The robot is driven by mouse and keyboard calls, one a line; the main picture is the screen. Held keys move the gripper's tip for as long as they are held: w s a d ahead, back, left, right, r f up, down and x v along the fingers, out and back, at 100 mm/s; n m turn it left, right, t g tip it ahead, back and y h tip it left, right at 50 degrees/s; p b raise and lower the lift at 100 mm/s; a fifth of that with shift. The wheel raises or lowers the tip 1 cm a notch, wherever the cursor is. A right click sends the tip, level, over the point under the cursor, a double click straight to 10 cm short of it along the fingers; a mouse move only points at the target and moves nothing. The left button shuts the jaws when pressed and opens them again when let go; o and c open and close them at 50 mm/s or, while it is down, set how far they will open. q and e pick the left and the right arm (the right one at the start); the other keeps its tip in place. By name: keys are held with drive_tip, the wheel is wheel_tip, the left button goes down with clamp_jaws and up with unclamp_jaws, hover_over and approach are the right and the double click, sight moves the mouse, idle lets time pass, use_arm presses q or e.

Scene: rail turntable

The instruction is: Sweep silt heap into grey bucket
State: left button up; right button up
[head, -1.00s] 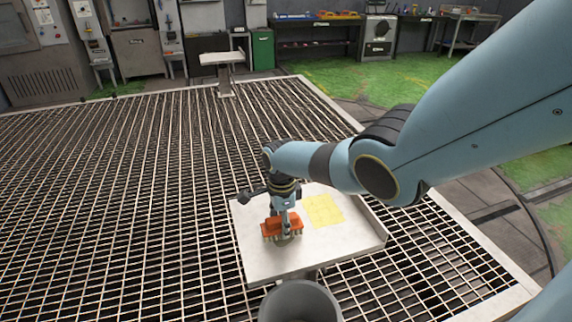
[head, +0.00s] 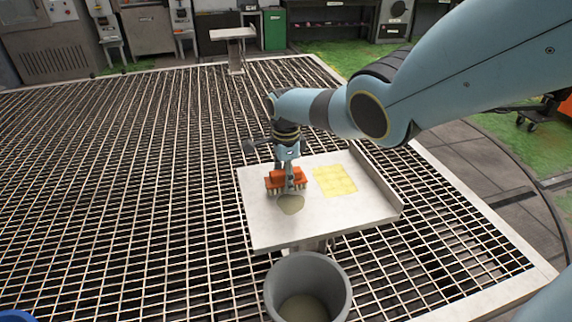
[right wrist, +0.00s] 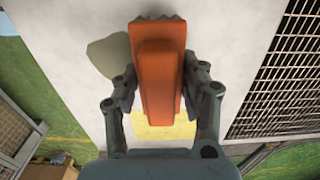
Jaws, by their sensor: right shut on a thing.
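The silt heap (head: 290,204) is a low, rounded grey-beige patch on a pale tabletop (head: 270,232). It also shows left of the brush in the right wrist view (right wrist: 108,58). My right gripper (head: 287,177) is shut on an orange block-shaped brush (head: 277,178) with its bristles down, just behind the heap. I cannot tell whether the bristles touch the heap or the top. The grey bucket (head: 335,290) stands in front of the tabletop's near edge, its mouth open and lower. Its inside bottom looks brownish; I cannot tell if that is silt. My left gripper is out of view.
A yellow square (head: 335,181) lies on the tabletop right of the brush. A raised lip (head: 375,180) runs along the tabletop's right side. Metal grating (head: 130,190) surrounds the stand. A blue object (head: 15,316) shows at the lower left corner. A small pale table (head: 232,34) stands far back.

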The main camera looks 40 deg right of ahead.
drive_tip(key=shift+f+b, duration=0.5)
drive_tip(key=shift+f, duration=0.1)
idle(0.3)
